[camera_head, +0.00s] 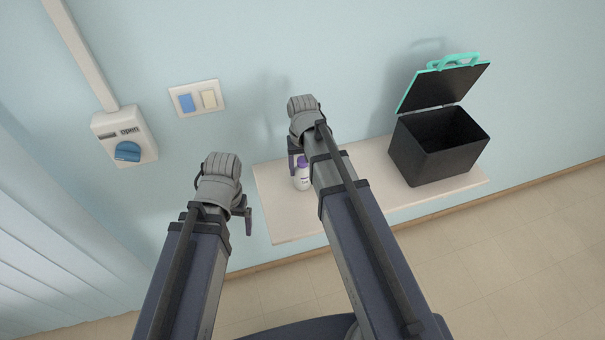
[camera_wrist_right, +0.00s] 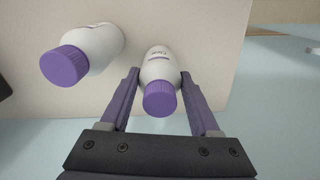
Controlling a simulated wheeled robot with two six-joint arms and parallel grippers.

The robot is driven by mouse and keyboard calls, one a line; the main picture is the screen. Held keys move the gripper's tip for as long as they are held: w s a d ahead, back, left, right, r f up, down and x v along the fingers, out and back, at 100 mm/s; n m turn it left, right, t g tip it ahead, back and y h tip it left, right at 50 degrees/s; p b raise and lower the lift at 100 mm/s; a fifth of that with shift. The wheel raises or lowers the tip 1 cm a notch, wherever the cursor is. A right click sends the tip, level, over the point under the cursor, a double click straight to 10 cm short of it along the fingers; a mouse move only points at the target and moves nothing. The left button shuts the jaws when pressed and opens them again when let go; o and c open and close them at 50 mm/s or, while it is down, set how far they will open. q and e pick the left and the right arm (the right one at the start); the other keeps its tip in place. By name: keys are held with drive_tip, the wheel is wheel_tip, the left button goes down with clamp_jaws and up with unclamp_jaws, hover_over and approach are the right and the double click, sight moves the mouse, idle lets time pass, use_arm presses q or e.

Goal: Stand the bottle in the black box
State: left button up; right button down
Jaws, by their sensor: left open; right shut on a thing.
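A white bottle with a purple cap (camera_head: 302,180) is upright at the shelf. In the right wrist view this bottle (camera_wrist_right: 160,68) sits between the fingers of my right gripper (camera_wrist_right: 165,98), which is shut on it. My right gripper also shows in the head view (camera_head: 297,155); whether the bottle is clear of the shelf I cannot tell. The black box (camera_head: 432,162) stands on the shelf's right part with its teal-edged lid (camera_head: 445,86) raised. My left gripper (camera_head: 246,214) is open and empty, left of the shelf.
A second purple-capped bottle (camera_wrist_right: 92,48) stands beside the held one; my right arm seems to hide it in the head view. The pale shelf (camera_head: 285,222) is against the wall. A switch plate (camera_head: 197,98) and a blue-knobbed box (camera_head: 126,135) are on the wall.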

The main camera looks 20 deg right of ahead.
wheel_tip(320, 180, up, 10)
drive_tip(key=p, duration=1)
